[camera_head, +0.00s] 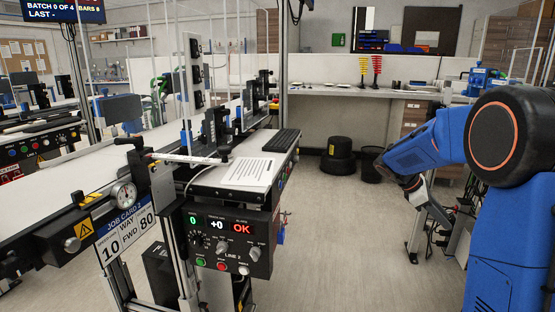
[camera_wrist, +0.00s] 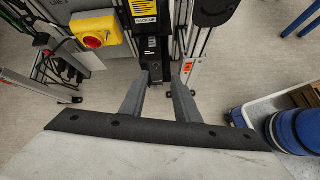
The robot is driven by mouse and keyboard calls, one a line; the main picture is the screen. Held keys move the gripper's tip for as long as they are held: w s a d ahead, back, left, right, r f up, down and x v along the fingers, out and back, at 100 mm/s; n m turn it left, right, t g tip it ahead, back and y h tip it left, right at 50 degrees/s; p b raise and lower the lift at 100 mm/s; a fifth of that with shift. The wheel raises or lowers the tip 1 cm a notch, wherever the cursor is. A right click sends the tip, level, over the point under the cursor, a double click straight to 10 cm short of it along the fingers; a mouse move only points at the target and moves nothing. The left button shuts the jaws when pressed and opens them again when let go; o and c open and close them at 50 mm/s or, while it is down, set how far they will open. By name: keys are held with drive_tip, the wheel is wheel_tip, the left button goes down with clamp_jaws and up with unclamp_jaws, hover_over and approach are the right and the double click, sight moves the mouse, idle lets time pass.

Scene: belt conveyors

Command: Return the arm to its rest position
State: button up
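My blue arm (camera_head: 430,145) is at the right of the head view, bent, with its far end toward the middle of the picture and above open floor. In the wrist view my gripper (camera_wrist: 160,80) has its two grey fingers apart, with nothing held between them. Beyond the fingers are a dark upright post and the floor. In the head view the gripper's fingers cannot be made out clearly.
A belt conveyor (camera_head: 75,190) with a control panel (camera_head: 232,240) stands at the left. A workbench (camera_head: 345,91) runs along the back, with black bins (camera_head: 338,150) on the floor before it. A yellow switch box (camera_wrist: 97,35) is near my gripper. The central floor is clear.

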drive_tip(key=s+a+m+t+y, duration=0.2)
drive_tip(key=s+a+m+y, duration=0.1)
drive_tip(key=s+a, duration=0.5)
drive_tip(key=s+a+f+m+t+y, duration=0.1)
drive_tip(key=s+a+m, duration=0.4)
drive_tip(key=s, duration=1)
drive_tip(key=s+a+m+t+y, duration=0.4)
drive_tip(key=s+a+y, duration=0.1)
drive_tip(key=s+a, duration=0.6)
drive_tip(key=shift+s+f+m, duration=0.15)
drive_tip(key=shift+s+m, duration=0.1)
drive_tip(key=shift+m, duration=0.15)
